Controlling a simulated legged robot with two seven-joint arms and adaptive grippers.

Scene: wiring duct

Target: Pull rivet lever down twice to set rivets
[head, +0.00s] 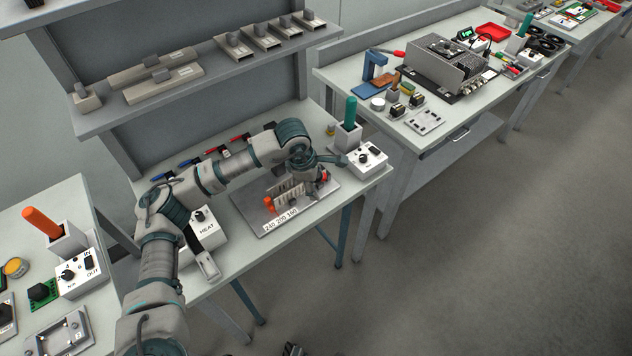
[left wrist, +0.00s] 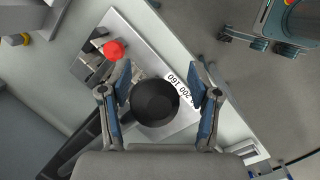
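A grey metal plate (head: 250,221) lies on the middle bench. It carries a label reading 240 200 160 (head: 281,219) along its front edge. An orange-red knob (head: 270,204) stands on the plate, and a red ball knob (left wrist: 113,49) shows in the left wrist view. A black round knob (left wrist: 155,102) sits between the fingers of my left gripper (left wrist: 163,88). A dark bar runs from near the knob to the lower left. The fingers are apart, with a visible gap at the right of the knob. In the head view my left gripper (head: 308,187) hides part of the fixture. My right gripper is not seen.
A white HEAT box (head: 206,229) stands left of the plate. A white control box (head: 368,157) and a holder with a green handle (head: 350,112) stand at the right. A shelf with grey parts (head: 190,72) hangs behind. Neighbouring benches hold other equipment.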

